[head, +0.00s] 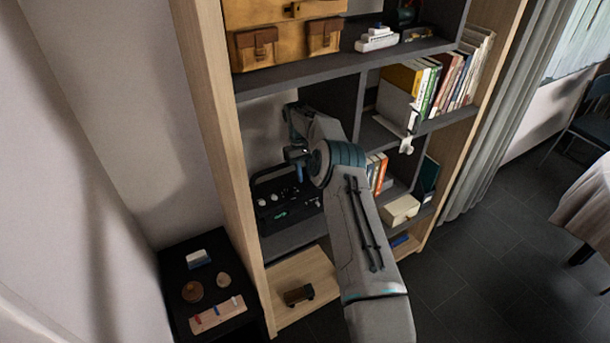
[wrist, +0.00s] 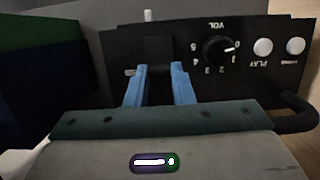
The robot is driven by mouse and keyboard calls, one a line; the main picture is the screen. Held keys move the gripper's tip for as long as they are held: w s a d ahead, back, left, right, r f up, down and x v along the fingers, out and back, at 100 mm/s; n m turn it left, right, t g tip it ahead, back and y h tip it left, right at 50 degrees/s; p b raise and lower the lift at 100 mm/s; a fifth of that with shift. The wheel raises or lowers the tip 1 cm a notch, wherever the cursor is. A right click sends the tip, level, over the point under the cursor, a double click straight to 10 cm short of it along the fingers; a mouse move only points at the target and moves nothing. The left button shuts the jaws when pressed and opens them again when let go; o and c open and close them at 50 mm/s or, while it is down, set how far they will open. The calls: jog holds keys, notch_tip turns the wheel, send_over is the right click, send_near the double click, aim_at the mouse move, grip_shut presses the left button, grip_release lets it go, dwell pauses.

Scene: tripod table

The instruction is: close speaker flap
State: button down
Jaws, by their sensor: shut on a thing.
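The speaker (head: 270,212) is a black box with a carry handle and pale knobs, standing on a shelf of the bookcase. In the wrist view its black panel (wrist: 200,80) shows a VOL dial (wrist: 222,50) and two white buttons. A plain dark flap (wrist: 158,50) shows at the panel's left part. My gripper (wrist: 160,72) has its blue fingers a little apart at the flap, with dark material between them; the exact contact is hard to see. In the head view my gripper (head: 299,172) is at the speaker's upper right, partly hidden by my arm.
The bookcase's wooden side (head: 215,110) stands left of the speaker, and a grey shelf (head: 300,70) is above. Books (head: 376,172) and a cream box (head: 400,210) are to the right. A black side table (head: 225,325) with small items stands at lower left.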

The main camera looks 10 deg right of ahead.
jog(key=shift+a+f, duration=0.1)
jog(key=shift+f, duration=0.05)
dwell(0.6)
jog(key=c, duration=1.2)
grip_release()
jog(key=shift+w, duration=0.1)
jog(key=shift+c, duration=0.2)
jog(key=shift+r, duration=0.35)
jog(key=p+v, duration=0.3)
jog(key=v, duration=0.2)
jog(key=shift+w+a, duration=0.1)
jog(key=shift+p+v, duration=0.85)
jog(key=shift+p, duration=0.15)
jog(key=shift+w, duration=0.1)
